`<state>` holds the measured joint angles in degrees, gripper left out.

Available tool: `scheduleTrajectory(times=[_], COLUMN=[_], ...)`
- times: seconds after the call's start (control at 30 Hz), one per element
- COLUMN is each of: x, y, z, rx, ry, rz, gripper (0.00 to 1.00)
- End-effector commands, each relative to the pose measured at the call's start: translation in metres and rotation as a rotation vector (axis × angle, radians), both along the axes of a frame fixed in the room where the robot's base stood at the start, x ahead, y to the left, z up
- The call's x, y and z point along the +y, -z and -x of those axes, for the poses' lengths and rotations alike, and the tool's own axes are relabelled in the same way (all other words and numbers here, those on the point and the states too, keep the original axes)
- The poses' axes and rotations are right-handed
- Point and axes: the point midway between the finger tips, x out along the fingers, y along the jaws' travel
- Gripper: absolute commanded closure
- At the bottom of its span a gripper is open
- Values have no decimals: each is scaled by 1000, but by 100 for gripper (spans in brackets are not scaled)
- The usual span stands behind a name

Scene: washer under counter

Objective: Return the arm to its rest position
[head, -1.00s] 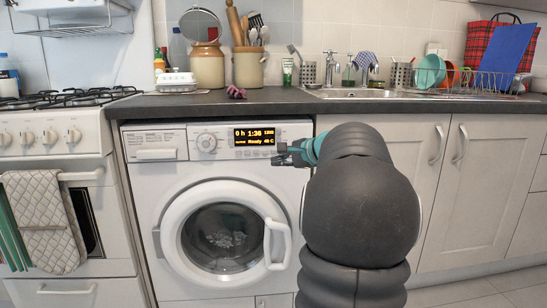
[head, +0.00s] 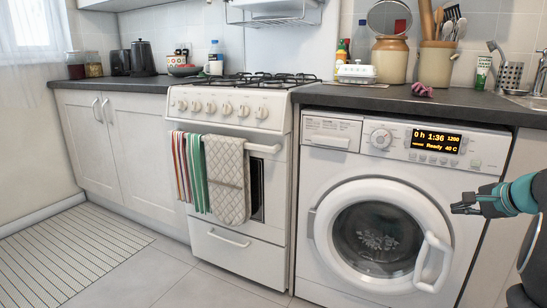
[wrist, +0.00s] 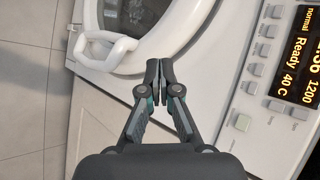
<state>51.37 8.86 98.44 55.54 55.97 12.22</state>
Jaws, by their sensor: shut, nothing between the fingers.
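My gripper (head: 464,204) is at the right edge of the head view, in front of the right side of the washer's front. Its fingers are shut and empty. In the wrist view my gripper (wrist: 158,70) shows with its fingertips together, over the washer front between the door handle and the control panel. Most of my arm is outside the head view.
The dark counter (head: 340,98) runs above the washer, with a butter dish (head: 357,73), jars and a purple cloth (head: 422,90) on it. A white cooker (head: 237,258) with hanging towels stands left. Open tiled floor and a striped mat (head: 70,250) lie at left.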

Motion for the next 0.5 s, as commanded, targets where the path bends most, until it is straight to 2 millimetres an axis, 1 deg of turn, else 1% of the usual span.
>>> scheduleTrajectory(times=[0.03, 0.07, 0.1, 0.17, 0.2, 0.27, 0.3, 0.37, 0.4, 0.5], x=[11, 19, 32, 55, 71, 95, 111, 136, 153, 192], y=[12, 19, 26, 35, 39, 45, 47, 50, 51, 51], z=[13, 20, 29, 43, 52, 66, 76, 92, 103, 131], rx=[51, 83, 123, 181, 218, 267, 297, 338, 362, 412], ry=[-33, -58, -98, -166, -214, -290, -342, -427, -484, -628], rz=[42, 68, 107, 166, 208, 271, 315, 386, 434, 557], gripper=[100, 100, 100, 100, 100, 100, 100, 100, 100, 100])
